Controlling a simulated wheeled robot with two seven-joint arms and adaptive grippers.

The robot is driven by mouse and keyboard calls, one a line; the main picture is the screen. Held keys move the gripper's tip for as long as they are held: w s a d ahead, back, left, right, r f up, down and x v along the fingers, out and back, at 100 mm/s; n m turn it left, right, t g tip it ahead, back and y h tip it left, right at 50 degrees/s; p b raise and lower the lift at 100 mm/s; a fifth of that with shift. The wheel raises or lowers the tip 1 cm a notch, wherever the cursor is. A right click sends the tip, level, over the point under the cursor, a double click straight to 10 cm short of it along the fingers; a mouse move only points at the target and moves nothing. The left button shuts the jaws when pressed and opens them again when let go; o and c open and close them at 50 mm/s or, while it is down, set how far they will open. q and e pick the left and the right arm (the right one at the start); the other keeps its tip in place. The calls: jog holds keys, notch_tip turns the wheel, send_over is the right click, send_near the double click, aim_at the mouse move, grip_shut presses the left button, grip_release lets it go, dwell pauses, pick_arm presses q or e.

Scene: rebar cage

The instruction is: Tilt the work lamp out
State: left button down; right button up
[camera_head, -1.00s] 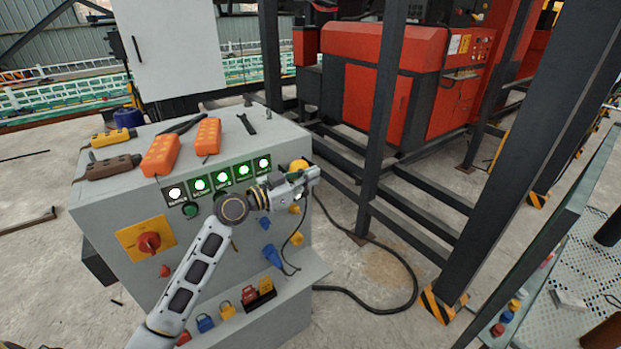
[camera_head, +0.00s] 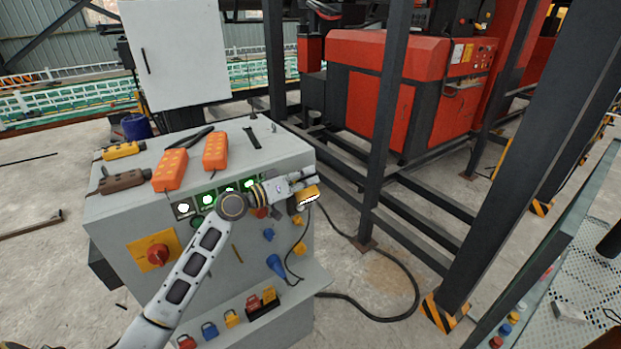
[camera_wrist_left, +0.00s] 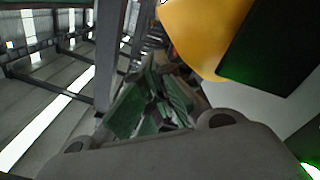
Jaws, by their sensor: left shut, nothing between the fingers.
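The work lamp (camera_head: 306,195) is a small yellow housing at the upper right edge of the grey cabinet. A bright white strip shows along its lower side. My left gripper (camera_head: 312,178) is shut and empty, just above the lamp and close to it; I cannot tell whether they touch. In the left wrist view, a large yellow shape, likely the lamp (camera_wrist_left: 200,35), is beside the fingers (camera_wrist_left: 155,105), with a dark panel to its right. My right gripper is not in view.
The grey cabinet (camera_head: 206,262) carries lit green switches, a red rotary switch (camera_head: 157,254), padlocks and a blue plug (camera_head: 276,264). Orange pendants (camera_head: 170,169) lie on top. Dark steel posts (camera_head: 385,130) stand to the right. A black cable (camera_head: 395,317) loops on the floor.

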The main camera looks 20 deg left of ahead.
pick_arm(q)
jog(key=shift+w+a+r+n+p, duration=0.3)
jog(key=shift+w+a+n+p, duration=0.1)
jog(key=shift+n, duration=0.6)
jog(key=c, duration=1.8)
grip_release()
jog(key=shift+c, duration=0.2)
jog(key=shift+s+a, duration=0.1)
jog(key=shift+s, duration=0.05)
jog(key=v, duration=1.1)
jog(key=shift+s+a, duration=0.25)
jog(key=shift+s, duration=0.05)
